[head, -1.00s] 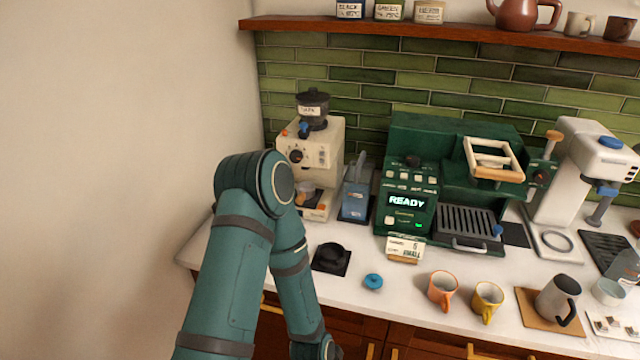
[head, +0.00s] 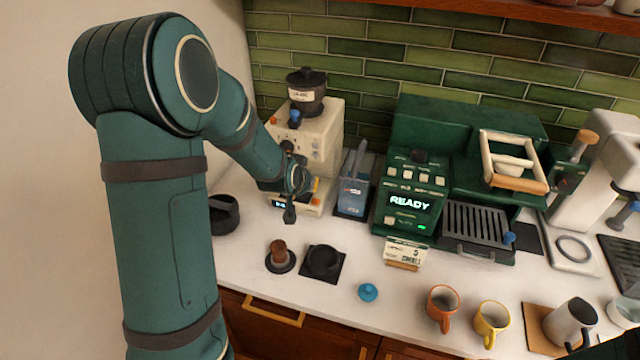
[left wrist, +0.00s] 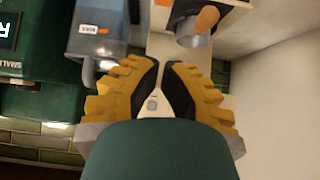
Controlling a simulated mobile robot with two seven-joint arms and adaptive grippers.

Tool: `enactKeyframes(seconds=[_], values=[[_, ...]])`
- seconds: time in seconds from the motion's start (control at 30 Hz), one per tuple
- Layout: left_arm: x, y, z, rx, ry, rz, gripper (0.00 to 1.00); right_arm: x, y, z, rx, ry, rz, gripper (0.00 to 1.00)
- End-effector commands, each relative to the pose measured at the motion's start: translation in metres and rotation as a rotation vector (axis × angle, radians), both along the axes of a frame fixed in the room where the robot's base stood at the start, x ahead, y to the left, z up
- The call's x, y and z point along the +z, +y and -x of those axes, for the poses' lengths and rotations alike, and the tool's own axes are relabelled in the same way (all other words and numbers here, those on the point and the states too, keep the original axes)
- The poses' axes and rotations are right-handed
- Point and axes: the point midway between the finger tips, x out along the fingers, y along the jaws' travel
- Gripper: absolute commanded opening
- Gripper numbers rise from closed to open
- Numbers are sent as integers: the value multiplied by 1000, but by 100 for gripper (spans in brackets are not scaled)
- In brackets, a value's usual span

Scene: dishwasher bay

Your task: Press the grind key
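The cream coffee grinder (head: 318,140) with a dark hopper stands against the tiles at the back left. Its front has a dark knob, an orange knob and a blue lever; its base has a small lit display (head: 281,203). My left gripper (head: 290,212) is in front of the grinder's lower front, hiding part of it. In the left wrist view, its yellow ridged fingers (left wrist: 160,68) come together at the tips with nothing seen held. A small grey square (left wrist: 152,104) shows on a pale surface between them; I cannot tell whether it is the grind key, or whether there is contact.
A blue tool caddy (head: 353,196) stands close right of the grinder, then the green espresso machine (head: 412,215) showing READY. A brown-handled tamper (head: 279,255) and a black holder (head: 324,261) stand in front. Orange (head: 442,307) and yellow (head: 490,322) mugs are near the front edge.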

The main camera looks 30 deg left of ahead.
Motion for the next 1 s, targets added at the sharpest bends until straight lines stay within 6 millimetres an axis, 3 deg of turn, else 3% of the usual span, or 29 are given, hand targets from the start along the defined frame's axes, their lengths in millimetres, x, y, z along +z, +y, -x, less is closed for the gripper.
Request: enactKeyframes(seconds=[0.57,1.0], values=[[-4,2,-4,1,-1,-2,0,-1,0,0,0,0,0,0],[-59,15,-56,1,2,-1,0,-6,0,0,0,0,1,0]])
